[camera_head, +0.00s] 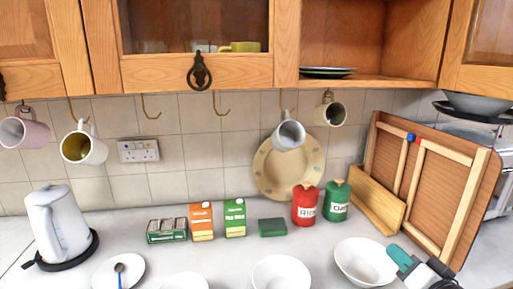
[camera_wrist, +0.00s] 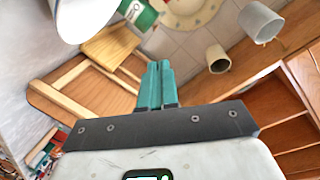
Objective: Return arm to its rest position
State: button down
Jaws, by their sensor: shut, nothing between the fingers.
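My gripper (camera_head: 404,257) shows at the lower right of the head view, with teal fingers just right of a white bowl (camera_head: 365,262) and in front of the wooden framed board (camera_head: 430,190). In the wrist view my gripper (camera_wrist: 156,66) has its two teal fingers together, with nothing between them. Behind the fingers, the wrist view shows the wooden board (camera_wrist: 75,95), hanging mugs and the cupboard at a tilted angle. Most of my arm is out of the head view.
A red canister (camera_head: 305,206) and a green canister (camera_head: 337,202) stand by the tiled wall. Cartons (camera_head: 202,221), a white kettle (camera_head: 60,225) and several bowls and plates occupy the counter. Mugs hang on hooks under wooden cupboards (camera_head: 195,73). Bare counter shows between the canisters and front bowls.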

jog(key=s+a+f+n+g, duration=0.15)
jog(key=s+f+g, duration=0.25)
jog(key=s+f, duration=0.5)
jog(key=s+a+f+n+g, duration=0.15)
jog(key=s+f+g, duration=0.35)
jog(key=f, duration=0.5)
jog(key=s+f+n+g, duration=0.2)
jog(key=s+f+g, duration=0.1)
jog(key=s, duration=0.7)
jog(key=s+f+n+g+h, duration=0.1)
jog(key=s+f+g, duration=0.2)
jog(key=s, duration=0.8)
notch_tip(320, 180, down, 3)
jog(key=shift+a+r+n, duration=0.1)
jog(key=shift+a+n, duration=0.05)
jog(key=shift+n, duration=0.25)
